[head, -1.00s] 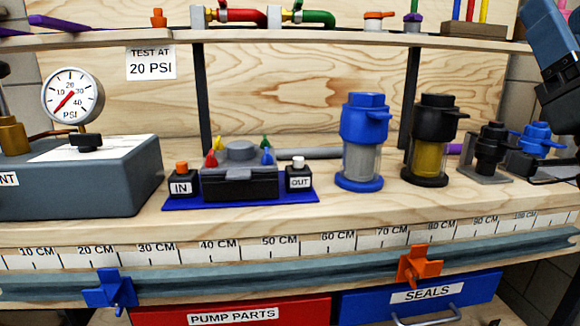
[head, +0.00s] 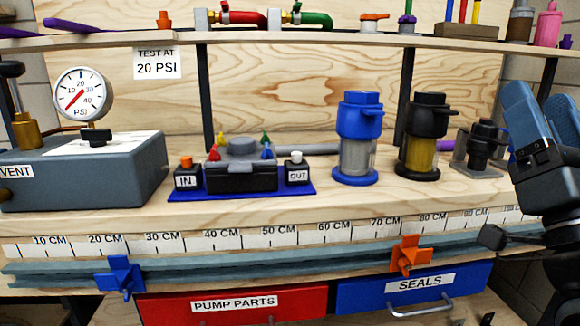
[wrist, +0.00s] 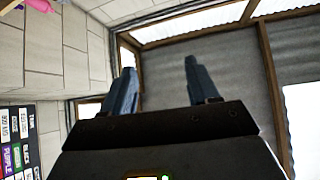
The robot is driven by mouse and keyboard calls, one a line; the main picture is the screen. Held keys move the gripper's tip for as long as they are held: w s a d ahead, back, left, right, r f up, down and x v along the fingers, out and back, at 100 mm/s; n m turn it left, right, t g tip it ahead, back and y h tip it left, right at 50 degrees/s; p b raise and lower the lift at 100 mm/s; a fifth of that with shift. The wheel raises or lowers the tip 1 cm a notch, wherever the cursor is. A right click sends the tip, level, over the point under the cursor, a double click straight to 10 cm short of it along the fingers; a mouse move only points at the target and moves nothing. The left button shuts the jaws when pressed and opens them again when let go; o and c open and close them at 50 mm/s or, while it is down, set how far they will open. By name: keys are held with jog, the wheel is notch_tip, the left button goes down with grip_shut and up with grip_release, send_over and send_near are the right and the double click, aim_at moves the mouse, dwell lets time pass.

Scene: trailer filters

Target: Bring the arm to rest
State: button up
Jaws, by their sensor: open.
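My gripper (head: 531,92) is at the right edge of the head view, in front of the right end of the bench, with its blue-grey fingers pointing up. In the wrist view my gripper (wrist: 159,66) shows two fingers spread apart with an empty gap between them. The wrist view looks toward walls and roof beams, with no bench object near the fingers. My arm hides part of the bench's right end in the head view.
On the bench stand a pressure gauge (head: 82,94), a blue filter (head: 359,120), a black filter (head: 428,120) and a black fitting (head: 482,145). Blue (head: 121,276) and orange (head: 409,254) clamps sit on the front rail. A shelf (head: 300,43) runs above.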

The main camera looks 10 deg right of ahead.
jog(key=s+a+f+m+g, duration=0.1)
jog(key=s+a+f+g, duration=0.3)
jog(key=f, duration=0.8)
jog(key=s+a+f+g, duration=0.2)
jog(key=s+a+f, duration=0.3)
jog(key=f, duration=0.7)
jog(key=s+f+n+g+y, duration=0.25)
jog(key=s+f, duration=0.25)
jog(key=s, duration=0.6)
jog(key=s+f+n+g+y, duration=0.25)
jog(key=s+f, duration=0.35)
jog(key=s, duration=0.5)
notch_tip(320, 180, up, 26)
jog(key=p, duration=2.5)
jog(key=shift+n+g+p, duration=0.4)
